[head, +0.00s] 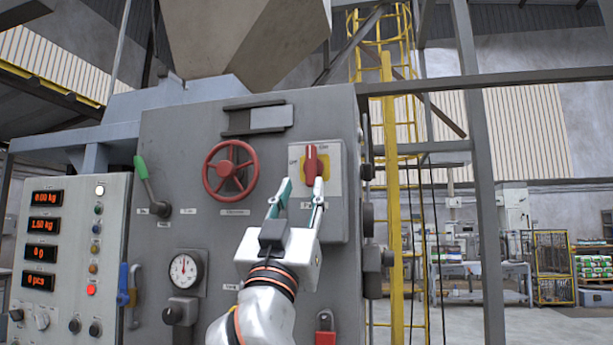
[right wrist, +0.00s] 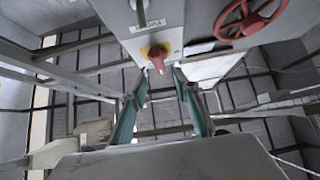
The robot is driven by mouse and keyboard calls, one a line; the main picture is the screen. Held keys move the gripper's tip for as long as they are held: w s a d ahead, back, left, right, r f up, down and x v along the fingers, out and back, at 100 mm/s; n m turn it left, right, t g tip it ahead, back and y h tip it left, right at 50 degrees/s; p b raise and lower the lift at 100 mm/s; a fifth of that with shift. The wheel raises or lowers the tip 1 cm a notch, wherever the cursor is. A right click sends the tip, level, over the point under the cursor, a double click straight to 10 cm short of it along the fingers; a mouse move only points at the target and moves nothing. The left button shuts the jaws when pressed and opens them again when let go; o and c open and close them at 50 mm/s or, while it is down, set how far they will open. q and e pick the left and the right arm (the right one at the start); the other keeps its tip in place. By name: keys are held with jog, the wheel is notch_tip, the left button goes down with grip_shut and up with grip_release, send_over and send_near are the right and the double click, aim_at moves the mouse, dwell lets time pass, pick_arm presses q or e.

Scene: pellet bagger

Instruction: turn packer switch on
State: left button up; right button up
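The packer switch (head: 313,162) is a red rotary knob on a yellow square in a pale plate on the grey machine front. Its handle stands about upright in the head view. Small labels sit around it, too blurred to read surely. It also shows in the right wrist view (right wrist: 157,60), between and beyond my fingertips. My right gripper (head: 301,187) is open and empty, just below the knob. Its right finger overlaps the knob's lower end in the head view; I cannot tell whether they touch. My left gripper is out of view.
A red handwheel (head: 230,171) and a green-handled lever (head: 146,178) sit left of the switch. A pressure gauge (head: 185,271) is lower down. A control panel (head: 72,260) with displays and buttons stands at left. A yellow ladder post (head: 392,200) rises at right.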

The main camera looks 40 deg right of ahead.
jog(key=shift+v, duration=1.55)
